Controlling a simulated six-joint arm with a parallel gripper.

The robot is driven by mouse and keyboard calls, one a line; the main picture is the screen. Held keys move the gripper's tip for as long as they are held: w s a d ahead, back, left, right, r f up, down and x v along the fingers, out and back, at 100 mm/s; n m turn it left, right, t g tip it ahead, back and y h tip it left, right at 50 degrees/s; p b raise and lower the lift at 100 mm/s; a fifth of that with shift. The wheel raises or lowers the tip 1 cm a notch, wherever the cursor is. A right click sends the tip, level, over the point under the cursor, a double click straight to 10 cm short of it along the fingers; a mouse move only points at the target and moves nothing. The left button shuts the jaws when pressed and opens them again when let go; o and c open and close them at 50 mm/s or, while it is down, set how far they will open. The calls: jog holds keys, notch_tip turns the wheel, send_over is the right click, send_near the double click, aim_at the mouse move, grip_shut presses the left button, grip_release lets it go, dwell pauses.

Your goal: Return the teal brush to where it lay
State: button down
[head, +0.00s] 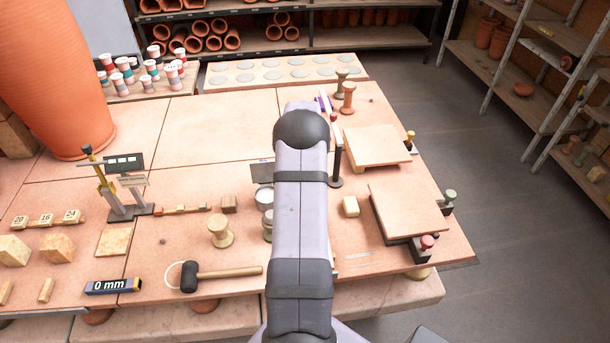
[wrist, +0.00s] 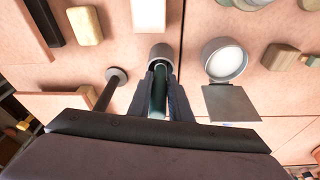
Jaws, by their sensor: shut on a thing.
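In the wrist view my gripper (wrist: 160,73) is shut on the teal brush (wrist: 158,96), whose dark teal handle shows between the two fingers. Beyond the fingertips is a small grey round cup (wrist: 160,53), in line with the brush. I cannot tell whether the brush is inside the cup or above it. The brush's far end is hidden. In the head view my own arm covers the gripper, the brush and that cup.
A thin post on a round dark base (head: 335,182) stands close to the arm. A pale-filled dish (wrist: 224,61) with a grey plate (wrist: 231,103) lies on the other side. A yellow block (head: 350,207), a mallet (head: 220,273) and raised boards (head: 407,208) are nearby.

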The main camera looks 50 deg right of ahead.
jog(key=shift+f, duration=0.4)
jog(key=c, duration=1.5)
grip_release()
jog(key=shift+c, duration=0.2)
jog(key=w+b+v, duration=0.1)
jog(key=b+v, duration=0.1)
jog(key=v, duration=0.5)
jog(key=shift+s+r, duration=0.2)
jog(key=shift+s, duration=0.25)
jog(key=shift+f, duration=0.1)
